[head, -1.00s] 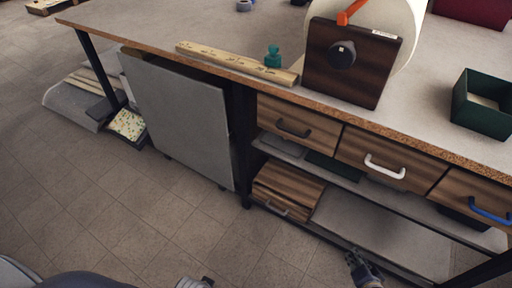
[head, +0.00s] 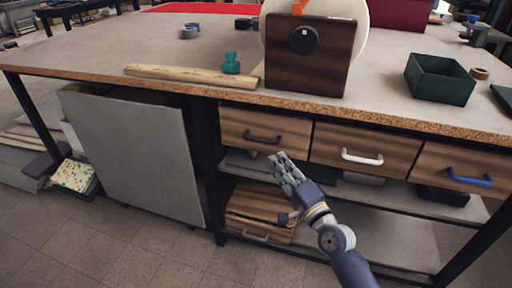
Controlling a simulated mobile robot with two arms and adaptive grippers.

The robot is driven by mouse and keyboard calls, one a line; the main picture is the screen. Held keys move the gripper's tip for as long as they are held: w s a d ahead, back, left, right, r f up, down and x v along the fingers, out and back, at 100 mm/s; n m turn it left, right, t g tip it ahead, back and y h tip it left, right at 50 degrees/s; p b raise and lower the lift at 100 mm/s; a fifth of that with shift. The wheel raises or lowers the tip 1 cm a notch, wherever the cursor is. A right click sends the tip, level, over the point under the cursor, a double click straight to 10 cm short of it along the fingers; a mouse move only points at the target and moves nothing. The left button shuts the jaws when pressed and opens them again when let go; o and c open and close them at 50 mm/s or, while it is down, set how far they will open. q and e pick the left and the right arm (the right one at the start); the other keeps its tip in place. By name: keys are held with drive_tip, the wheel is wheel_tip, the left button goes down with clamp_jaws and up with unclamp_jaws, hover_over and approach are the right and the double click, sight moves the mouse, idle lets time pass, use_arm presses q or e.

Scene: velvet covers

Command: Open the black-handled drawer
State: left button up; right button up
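The black-handled drawer (head: 285,128) is the leftmost of three wooden drawers under the worktop, and it looks shut. My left gripper is not in view.
A white-handled drawer (head: 338,146) and a blue-handled drawer (head: 440,166) sit to the right. A grey panel (head: 137,150) stands left. The worktop (head: 200,52) holds a ruler, a green stamp and a dark green box (head: 440,80).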

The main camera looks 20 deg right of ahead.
drive_tip(key=x, duration=0.9)
drive_tip(key=shift+w+b, duration=0.3)
drive_tip(key=shift+b, duration=0.1)
drive_tip(key=shift+a, duration=0.1)
clamp_jaws()
